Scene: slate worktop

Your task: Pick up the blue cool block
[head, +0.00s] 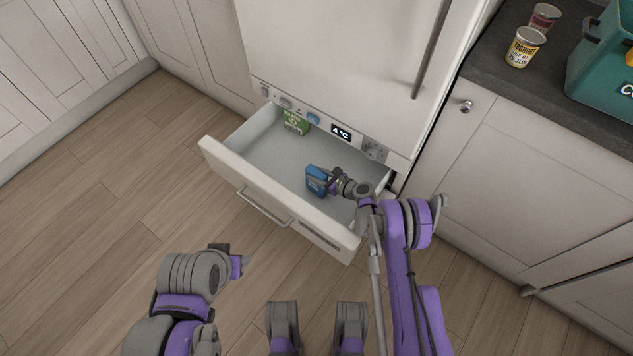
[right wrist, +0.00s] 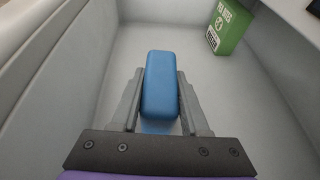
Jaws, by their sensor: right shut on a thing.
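The blue cool block (head: 316,182) is inside the open white freezer drawer (head: 228,160), toward its right part. In the right wrist view the cool block (right wrist: 161,85) stands between the two grey fingers. My right gripper (head: 332,181) reaches down into the drawer and is shut on the block; in the right wrist view its fingers (right wrist: 160,108) lie along both sides of it. Whether the block touches the drawer floor is hard to tell. My left gripper (head: 241,262) is outside the drawer, over the wooden floor; its fingers are too unclear to judge.
A green box (head: 296,123) stands at the drawer's back left; it also shows in the right wrist view (right wrist: 229,27). The white fridge (head: 340,50) rises behind.

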